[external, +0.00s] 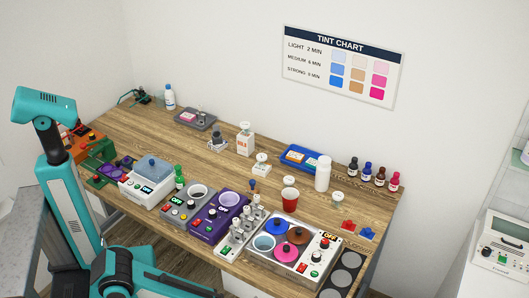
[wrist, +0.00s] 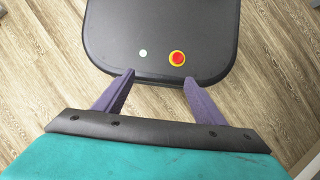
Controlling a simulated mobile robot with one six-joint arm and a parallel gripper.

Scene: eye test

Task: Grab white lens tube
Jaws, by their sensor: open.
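A tall white cylinder (external: 323,173) stands upright on the wooden table, right of centre and beside the blue tray, in the external view. It is the thing most like a white lens tube, but I cannot tell for certain that it is not a bottle. My gripper (wrist: 157,80) shows in the wrist view with its two purple fingers spread apart and nothing between them. It points down over a black panel with a red button, far from the cylinder. The external view shows my teal arm at the lower left; I cannot make out the fingers there.
A red cup (external: 290,201) stands left of and in front of the cylinder. The blue tray (external: 292,168) lies just behind it. Several small dark bottles (external: 367,171) stand to its right. Devices with cups and knobs line the front edge of the wooden table (external: 222,166).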

